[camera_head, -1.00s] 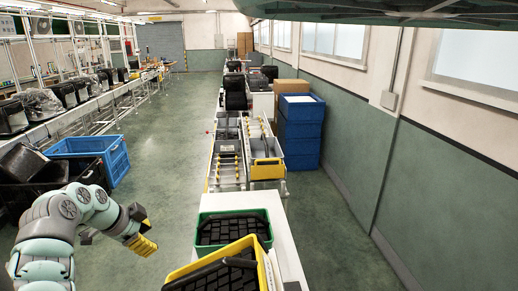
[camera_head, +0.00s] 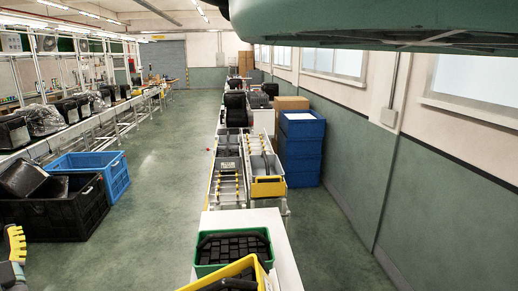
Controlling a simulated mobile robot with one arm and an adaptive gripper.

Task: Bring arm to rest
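My gripper (camera_head: 17,243) shows only in part at the lower left edge of the head view, as a ribbed yellow piece. A small grey-green bit of my arm (camera_head: 10,274) shows just below it. The gripper is in front of the black crate in the picture, well left of the white table. Nothing is seen held in it, but whether its fingers are open or shut cannot be told.
A black crate (camera_head: 62,218) and a blue crate (camera_head: 118,178) stand on the floor at left. A white table (camera_head: 283,262) bears a green bin (camera_head: 199,250) and a yellow bin (camera_head: 262,275). Stacked blue boxes (camera_head: 303,150) stand by the right wall. The middle floor is clear.

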